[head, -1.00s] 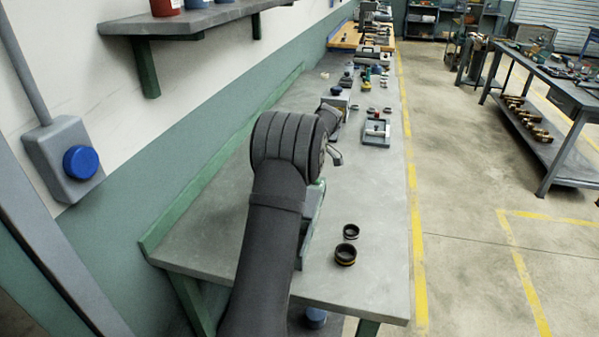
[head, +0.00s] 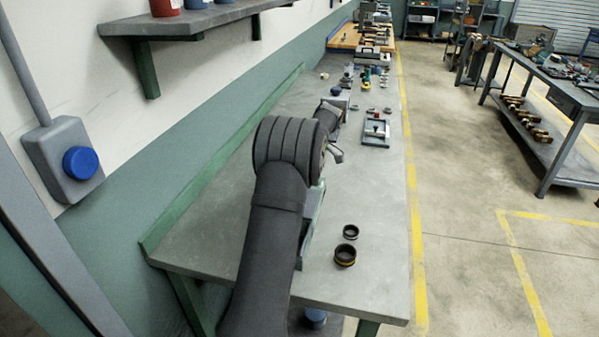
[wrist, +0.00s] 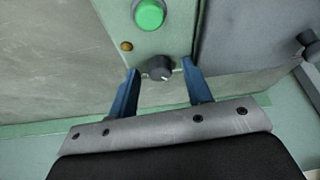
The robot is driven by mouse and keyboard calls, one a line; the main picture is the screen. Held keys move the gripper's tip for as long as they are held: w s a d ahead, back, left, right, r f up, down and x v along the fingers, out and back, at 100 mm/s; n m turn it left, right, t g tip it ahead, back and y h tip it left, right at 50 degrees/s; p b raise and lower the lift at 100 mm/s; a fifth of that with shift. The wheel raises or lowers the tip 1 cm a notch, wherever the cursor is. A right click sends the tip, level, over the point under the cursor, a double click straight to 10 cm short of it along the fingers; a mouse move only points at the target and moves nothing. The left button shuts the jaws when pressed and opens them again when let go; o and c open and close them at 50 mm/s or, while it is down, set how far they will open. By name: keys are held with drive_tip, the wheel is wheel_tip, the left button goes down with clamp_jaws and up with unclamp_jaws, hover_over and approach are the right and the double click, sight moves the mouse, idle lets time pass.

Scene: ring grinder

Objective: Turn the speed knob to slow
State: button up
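The speed knob (wrist: 160,68) is a small dark round knob with a pale mark on its face, on a grey-green panel (wrist: 168,34) in the wrist view. My gripper (wrist: 158,78) has two blue fingers spread apart, one left of the knob and one right. Visible gaps lie between the knob and both fingers, so it is open and holds nothing. A green round button (wrist: 149,14) sits above the knob, with a small brass-coloured dot (wrist: 127,46) at its left. In the head view my arm hides the knob and fingers.
A grey housing (wrist: 245,45) stands right of the panel in the wrist view. On the bench (head: 205,240) in the head view, two dark rings (head: 345,254) lie near the front right. A grey tray (head: 376,132) lies further back. The bench left of my arm is clear.

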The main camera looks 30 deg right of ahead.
drive_tip(key=v, duration=1.7)
drive_tip(key=shift+r, duration=0.2)
drive_tip(key=x, duration=1.7)
drive_tip(key=shift+f, duration=0.2)
drive_tip(key=shift+r, duration=0.1)
